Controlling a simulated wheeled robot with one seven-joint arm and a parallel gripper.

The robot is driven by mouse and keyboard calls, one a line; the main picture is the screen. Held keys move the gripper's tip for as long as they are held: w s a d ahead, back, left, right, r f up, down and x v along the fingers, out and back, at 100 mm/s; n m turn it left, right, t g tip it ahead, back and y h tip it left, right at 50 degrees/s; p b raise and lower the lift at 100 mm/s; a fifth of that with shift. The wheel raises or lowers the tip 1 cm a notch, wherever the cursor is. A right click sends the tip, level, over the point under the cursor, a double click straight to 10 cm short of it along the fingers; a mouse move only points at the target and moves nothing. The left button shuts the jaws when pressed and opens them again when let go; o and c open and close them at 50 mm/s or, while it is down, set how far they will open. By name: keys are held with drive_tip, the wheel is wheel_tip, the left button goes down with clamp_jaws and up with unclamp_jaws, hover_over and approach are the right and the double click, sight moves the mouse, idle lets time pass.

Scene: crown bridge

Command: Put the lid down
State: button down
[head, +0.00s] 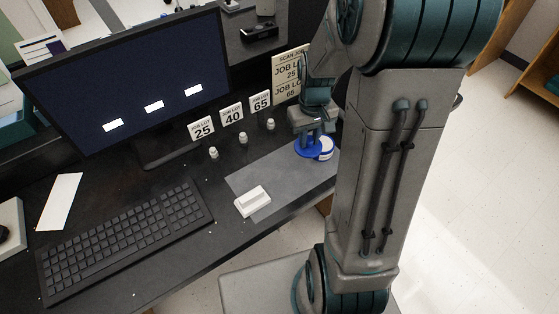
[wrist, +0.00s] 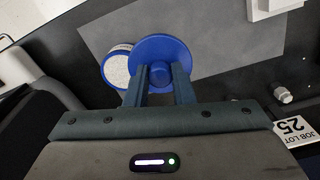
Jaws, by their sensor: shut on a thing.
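The lid is a round blue disc with a central knob (wrist: 160,52); it also shows in the head view (head: 307,150). My gripper (wrist: 161,72) is shut on the lid's knob; it shows in the head view too (head: 312,136). A round container (wrist: 117,66) with a blue rim and a speckled pale top stands beside the lid, partly covered by it in the wrist view. In the head view the container (head: 325,148) shows just right of the lid, partly hidden. I cannot tell whether the lid touches the mat.
A grey mat (head: 245,181) lies on the dark desk, with a white block (head: 252,201) on its left part. Small white pieces (head: 243,138) stand before cards 25, 40 and 65 (head: 232,113). A keyboard (head: 126,240) and monitor (head: 122,84) are at left. The mat's middle is clear.

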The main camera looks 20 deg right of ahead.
drive_tip(key=a+f, duration=0.1)
drive_tip(key=a, duration=0.1)
drive_tip(key=w+a+f, duration=0.1)
drive_tip(key=a+f, duration=0.1)
drive_tip(key=a, duration=0.1)
drive_tip(key=a+f, duration=0.1)
drive_tip(key=a, duration=0.1)
drive_tip(key=shift+w+a+f, duration=0.2)
drive_tip(key=shift+w+f, duration=0.05)
drive_tip(key=shift+w, duration=0.1)
drive_tip(key=shift+a+f, duration=0.1)
drive_tip(key=shift+f, duration=2)
drive_tip(key=shift+f, duration=0.1)
drive_tip(key=c, duration=1.2)
unclamp_jaws()
drive_tip(key=shift+c, duration=0.2)
